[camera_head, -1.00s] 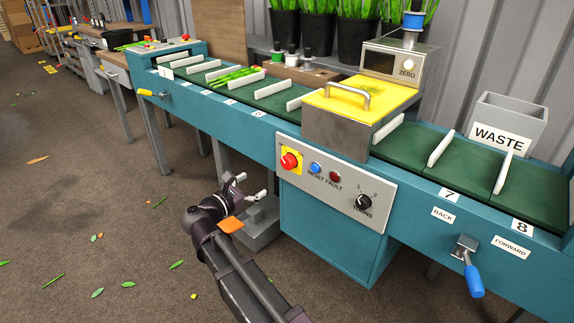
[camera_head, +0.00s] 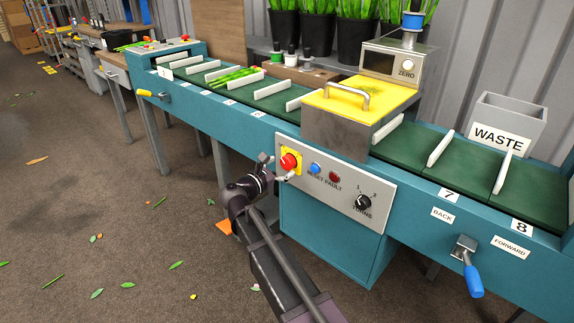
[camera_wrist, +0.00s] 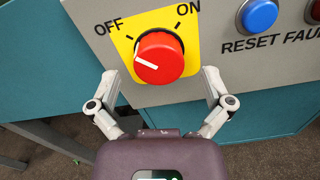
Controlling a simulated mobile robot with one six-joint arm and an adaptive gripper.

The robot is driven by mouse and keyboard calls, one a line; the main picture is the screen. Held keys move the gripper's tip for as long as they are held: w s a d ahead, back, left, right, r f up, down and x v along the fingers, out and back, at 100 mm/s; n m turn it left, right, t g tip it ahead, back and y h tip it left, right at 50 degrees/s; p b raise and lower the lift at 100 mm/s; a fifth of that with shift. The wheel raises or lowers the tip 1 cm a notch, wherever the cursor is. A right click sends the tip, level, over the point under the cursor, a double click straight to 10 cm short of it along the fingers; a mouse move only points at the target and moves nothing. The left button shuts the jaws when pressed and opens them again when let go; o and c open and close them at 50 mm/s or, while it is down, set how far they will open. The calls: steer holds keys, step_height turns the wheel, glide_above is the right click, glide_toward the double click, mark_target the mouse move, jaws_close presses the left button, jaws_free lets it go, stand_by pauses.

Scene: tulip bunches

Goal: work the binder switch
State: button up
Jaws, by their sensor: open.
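The binder switch is a red rotary knob (camera_head: 289,161) on a yellow plate, at the left of the grey control panel (camera_head: 334,192). In the wrist view the knob (camera_wrist: 158,57) has a white mark pointing left and slightly up, toward the OFF side; ON is printed at the upper right. My gripper (camera_head: 276,168) is at the panel's left end, close to the knob. In the wrist view its open fingers (camera_wrist: 160,80) stand either side of the knob's lower part, apart from it, with nothing between them but the knob ahead.
A blue RESET button (camera_head: 315,169), a red FAULT lamp (camera_head: 334,177) and a black TURNS dial (camera_head: 363,202) sit right of the switch. A blue-handled crank (camera_head: 472,275) sticks out further right.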

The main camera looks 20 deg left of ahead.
steer(key=shift+x, duration=0.95)
steer(key=c, duration=1.1)
steer(key=shift+d, duration=0.3)
steer(key=shift+a, duration=0.15)
